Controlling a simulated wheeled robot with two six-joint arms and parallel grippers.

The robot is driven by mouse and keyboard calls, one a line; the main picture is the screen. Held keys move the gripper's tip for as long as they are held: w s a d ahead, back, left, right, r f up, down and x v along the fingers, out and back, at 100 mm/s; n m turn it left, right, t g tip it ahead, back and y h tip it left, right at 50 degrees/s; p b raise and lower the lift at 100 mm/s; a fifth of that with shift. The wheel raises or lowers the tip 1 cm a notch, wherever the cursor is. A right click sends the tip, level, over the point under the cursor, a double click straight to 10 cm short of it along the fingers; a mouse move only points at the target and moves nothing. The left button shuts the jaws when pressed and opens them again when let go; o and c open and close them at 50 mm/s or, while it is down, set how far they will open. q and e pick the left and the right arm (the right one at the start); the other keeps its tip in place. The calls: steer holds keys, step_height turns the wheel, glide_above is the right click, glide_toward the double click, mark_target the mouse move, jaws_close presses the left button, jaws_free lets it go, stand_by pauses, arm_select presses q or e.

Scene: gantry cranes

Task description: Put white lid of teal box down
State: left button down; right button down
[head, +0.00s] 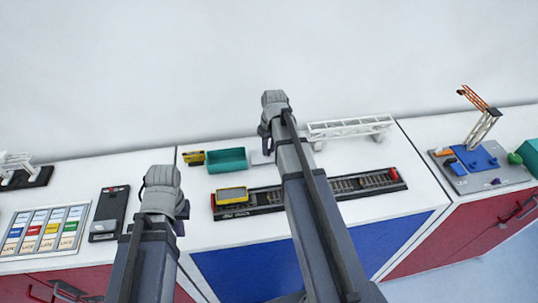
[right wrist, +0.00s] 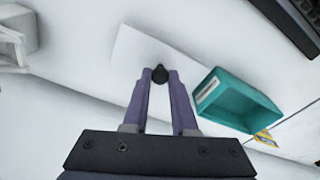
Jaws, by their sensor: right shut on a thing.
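The teal box (head: 227,160) stands open on the white middle counter, and it also shows in the right wrist view (right wrist: 238,104). The white lid (head: 257,158) is just right of the box, partly hidden by my right arm. In the right wrist view the lid (right wrist: 137,46) is a flat white plate with a dark knob (right wrist: 159,73). My right gripper (right wrist: 159,76) is shut on that knob. I cannot tell whether the lid touches the counter. My left gripper (head: 180,218) is over the left side, apart from the box; its fingers are mostly hidden.
A dark rail track (head: 350,184) with a yellow wagon (head: 232,195) lies in front of the box. A small yellow block (head: 193,157) is left of the box. A white gantry crane (head: 350,128) stands at the back right. A dark device (head: 109,214) lies on the left counter.

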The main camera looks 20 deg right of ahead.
mark_target(271, 158)
arm_select(q)
steer(key=shift+f, duration=0.75)
arm_select(e)
steer(key=shift+f, duration=0.75)
arm_select(q)
steer(key=shift+b, duration=0.3)
steer(key=shift+f, duration=0.25)
arm_select(e)
steer(key=shift+f, duration=0.2)
arm_select(q)
steer(key=shift+r, duration=0.1)
arm_select(e)
steer(key=c, duration=0.7)
jaws_free()
arm_select(q)
steer(key=shift+r, duration=0.1)
arm_select(e)
steer(key=shift+r, duration=0.2)
arm_select(q)
step_height(271, 158, up, 12)
steer(key=p, duration=1.2)
arm_select(e)
steer(key=r, duration=0.4)
steer(key=s+r, duration=0.1)
steer(key=r, duration=0.7)
steer(key=shift+s+d, duration=0.1)
steer(key=shift+s, duration=0.1)
